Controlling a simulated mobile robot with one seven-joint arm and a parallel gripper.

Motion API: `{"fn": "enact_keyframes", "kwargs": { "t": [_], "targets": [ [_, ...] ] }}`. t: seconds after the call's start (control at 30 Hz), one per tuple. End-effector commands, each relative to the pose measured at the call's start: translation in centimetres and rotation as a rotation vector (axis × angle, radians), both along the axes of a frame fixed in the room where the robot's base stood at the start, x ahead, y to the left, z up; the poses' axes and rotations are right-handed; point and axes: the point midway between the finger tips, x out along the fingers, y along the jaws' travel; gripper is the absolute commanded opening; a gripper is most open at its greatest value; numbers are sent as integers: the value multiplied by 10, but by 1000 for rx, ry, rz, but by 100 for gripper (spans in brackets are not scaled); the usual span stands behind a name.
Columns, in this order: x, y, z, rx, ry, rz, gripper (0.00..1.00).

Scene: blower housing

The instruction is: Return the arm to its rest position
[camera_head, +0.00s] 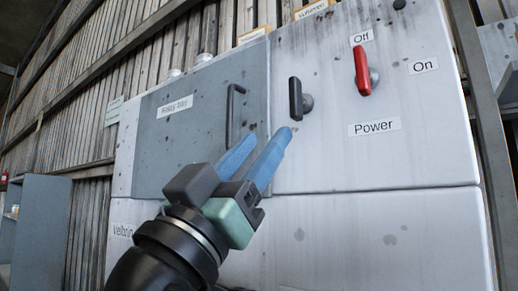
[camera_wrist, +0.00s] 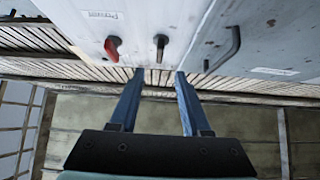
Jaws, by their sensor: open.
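My gripper (camera_head: 266,141) is in front of a white cabinet (camera_head: 370,230) in the head view. Its two blue fingers are apart, with nothing between them, and point up and to the right. It also shows in the wrist view (camera_wrist: 160,74), open and empty. The fingertips appear just below a black lever (camera_head: 296,98) in the head view; I cannot tell the exact gap. That lever shows beyond the fingers in the wrist view (camera_wrist: 161,46). My arm comes up from the bottom edge; its rest position is not marked in view.
A red power switch (camera_head: 362,72) stands between "Off" and "On" labels. A grey relay bay door (camera_head: 190,120) with a dark bar handle (camera_head: 231,112) is shut at the left. A metal post (camera_head: 482,120) borders the right side. A grey cabinet (camera_head: 40,235) stands far left.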

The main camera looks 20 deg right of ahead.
Motion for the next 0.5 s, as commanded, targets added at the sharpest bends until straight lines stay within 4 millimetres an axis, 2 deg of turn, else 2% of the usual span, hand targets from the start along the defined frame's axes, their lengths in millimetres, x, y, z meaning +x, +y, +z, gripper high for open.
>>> {"fn": "enact_keyframes", "kwargs": {
  "t": [0.37,0.5],
  "targets": [
    [0,0,0,0,0,0,48],
    [-3,0,-8,7,-10,54,48]
  ]
}}
